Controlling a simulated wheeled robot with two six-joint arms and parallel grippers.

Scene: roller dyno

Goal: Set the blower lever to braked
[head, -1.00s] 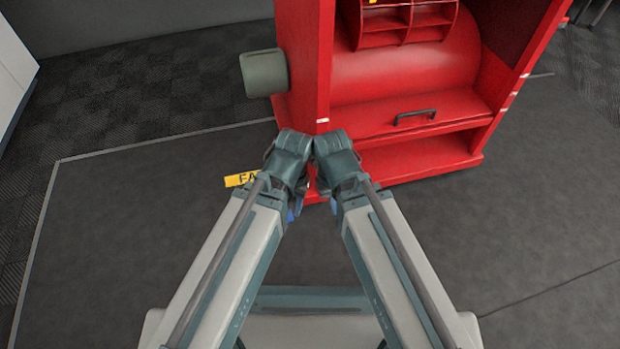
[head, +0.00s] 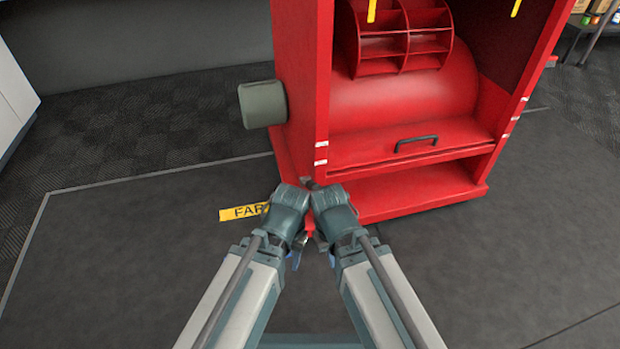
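The red blower cabinet (head: 303,80) stands ahead of me, with a red drum (head: 410,95) and a vaned wheel inside its open front. I cannot pick out the blower lever for certain. A small dark stub (head: 311,184) shows between my wrists at the cabinet's lower front corner; I cannot tell what it is. My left gripper (head: 294,258) and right gripper (head: 327,256) are close together, low in front of that corner. Their fingers are mostly hidden under my wrists, so open or shut does not show.
A black handle (head: 416,142) is on the cabinet's lower red panel. A grey-green cylinder (head: 263,104) sticks out of its left side. A yellow floor label (head: 240,212) reading "FAR" lies left of my wrists. Grey floor is clear on both sides.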

